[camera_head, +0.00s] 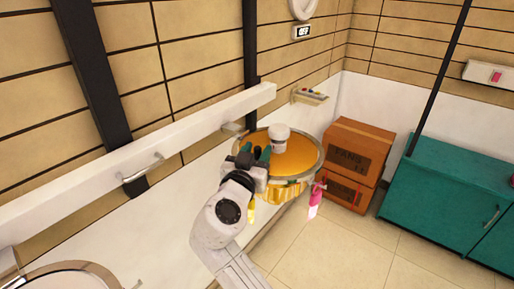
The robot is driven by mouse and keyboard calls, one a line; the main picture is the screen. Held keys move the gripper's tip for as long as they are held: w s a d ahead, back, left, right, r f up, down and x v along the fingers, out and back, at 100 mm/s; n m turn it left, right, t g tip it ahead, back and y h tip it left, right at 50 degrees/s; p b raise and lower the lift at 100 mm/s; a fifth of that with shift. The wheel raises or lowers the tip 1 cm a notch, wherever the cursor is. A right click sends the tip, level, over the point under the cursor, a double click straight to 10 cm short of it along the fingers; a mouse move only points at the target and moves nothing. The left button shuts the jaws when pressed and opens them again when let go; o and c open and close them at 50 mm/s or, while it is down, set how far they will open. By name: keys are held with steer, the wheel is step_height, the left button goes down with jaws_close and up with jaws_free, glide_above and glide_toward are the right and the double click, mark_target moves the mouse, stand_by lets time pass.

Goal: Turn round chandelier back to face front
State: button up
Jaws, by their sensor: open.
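A round thing with a flat orange top (302,158), a pale rim and a yellow fringe-like lower part is right of centre, close to the wall. It may be the round chandelier, but I cannot tell for sure, nor which side is its front. A white jar (279,138) shows on its top. My gripper (254,155), with dark fingers, is open at the left edge of the orange top. I cannot tell whether it touches it. My gripper and arm hide part of the near left rim.
Stacked brown boxes (356,162) stand right of the round thing, with teal cabinets (450,200) farther right. A pink-and-white item (316,198) is at the round thing's front. A white rail (150,140) runs along the left wall. The tiled floor (345,250) at lower right is clear.

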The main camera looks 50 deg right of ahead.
steer(key=shift+w+d, duration=0.15)
steer(key=shift+d, duration=0.15)
steer(key=shift+c, duration=0.3)
jaws_close()
